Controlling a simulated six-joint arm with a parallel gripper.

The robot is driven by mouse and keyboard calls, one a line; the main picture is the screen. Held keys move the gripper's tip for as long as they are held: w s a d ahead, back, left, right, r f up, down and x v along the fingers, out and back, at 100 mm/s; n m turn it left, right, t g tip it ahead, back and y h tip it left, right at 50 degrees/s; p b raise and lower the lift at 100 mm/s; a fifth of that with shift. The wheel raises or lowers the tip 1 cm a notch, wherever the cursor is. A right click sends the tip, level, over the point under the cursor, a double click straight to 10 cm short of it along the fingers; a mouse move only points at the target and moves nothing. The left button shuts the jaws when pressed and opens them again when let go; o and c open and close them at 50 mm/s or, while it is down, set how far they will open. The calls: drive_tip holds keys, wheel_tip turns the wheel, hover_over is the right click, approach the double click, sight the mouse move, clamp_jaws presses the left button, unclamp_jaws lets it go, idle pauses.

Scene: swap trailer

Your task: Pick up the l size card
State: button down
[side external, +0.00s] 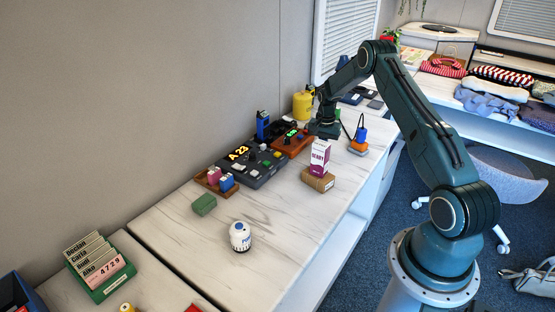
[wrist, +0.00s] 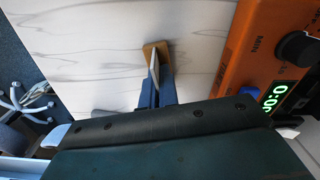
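I cannot make out an l size card in either view. My gripper (side external: 324,133) points down over the white table, just behind and above a purple and white carton (side external: 320,160). The carton stands upright on a brown block (side external: 317,182). In the wrist view a tan block (wrist: 157,48) lies on the table, with dark blue parts and a pale sliver in front of it. I cannot tell there which parts are my fingers, or whether they are open or shut. The finger gap is too small to see in the side view.
An orange timer (side external: 291,141) stands near the wall and shows in the wrist view (wrist: 277,45). A dark control panel (side external: 253,164), a green block (side external: 203,204) and a white jar (side external: 240,236) stand nearer. A blue item on an orange base (side external: 359,138) is right of my gripper.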

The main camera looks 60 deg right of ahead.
drive_tip(key=shift+r, duration=0.1)
wheel_tip(320, 180, up, 20)
idle(0.6)
idle(0.5)
